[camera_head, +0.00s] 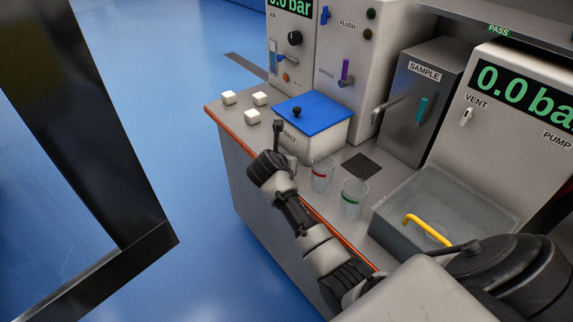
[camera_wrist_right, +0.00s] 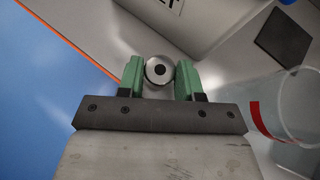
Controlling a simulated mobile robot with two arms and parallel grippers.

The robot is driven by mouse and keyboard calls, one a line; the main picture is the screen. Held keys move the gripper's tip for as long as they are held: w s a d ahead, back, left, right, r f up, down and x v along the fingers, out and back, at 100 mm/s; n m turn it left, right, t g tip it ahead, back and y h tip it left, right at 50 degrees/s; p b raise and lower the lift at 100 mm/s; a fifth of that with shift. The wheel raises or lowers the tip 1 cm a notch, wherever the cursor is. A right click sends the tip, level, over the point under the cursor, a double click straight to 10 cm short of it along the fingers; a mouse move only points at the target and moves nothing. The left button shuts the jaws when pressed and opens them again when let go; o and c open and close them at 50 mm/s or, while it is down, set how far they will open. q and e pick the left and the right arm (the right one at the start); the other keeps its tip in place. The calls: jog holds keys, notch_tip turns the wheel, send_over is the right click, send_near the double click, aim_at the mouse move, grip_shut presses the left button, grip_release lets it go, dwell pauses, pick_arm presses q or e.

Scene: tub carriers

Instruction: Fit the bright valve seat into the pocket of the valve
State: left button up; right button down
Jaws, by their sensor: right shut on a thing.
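In the right wrist view my right gripper (camera_wrist_right: 161,82) has its two green fingers closed on a round, bright metal piece (camera_wrist_right: 151,64) with a dark centre. It looks like the valve seat and sits between the fingertips over the grey counter, near the front edge. In the head view my right arm reaches along the counter's front edge to just before the blue-lidded box; its fingertips and the held piece are hidden there. I cannot make out the valve or its pocket in either view. My left gripper is not in view.
The white box with a blue lid (camera_head: 313,112) stands behind the wrist. Beside the arm are a red-banded beaker (camera_head: 322,177) and a green-banded beaker (camera_head: 353,200). Three white blocks (camera_head: 252,117) lie at left. A grey basin (camera_head: 400,231) with a yellow handle is at right.

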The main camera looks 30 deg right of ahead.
notch_tip(320, 180, up, 17)
jog(key=p, duration=0.8)
jog(key=s+a+f+n+t+y+b, duration=0.1)
jog(key=s+a+f+n+b, duration=0.1)
jog(key=s+a, duration=0.6)
jog(key=s+a+f+n+t+y+b, duration=0.2)
jog(key=s+a+b, duration=0.3)
jog(key=s+a, duration=0.4)
jog(key=shift+s+a+f+n, duration=0.25)
jog(key=shift+s+f+n, duration=0.2)
jog(key=shift+s, duration=0.3)
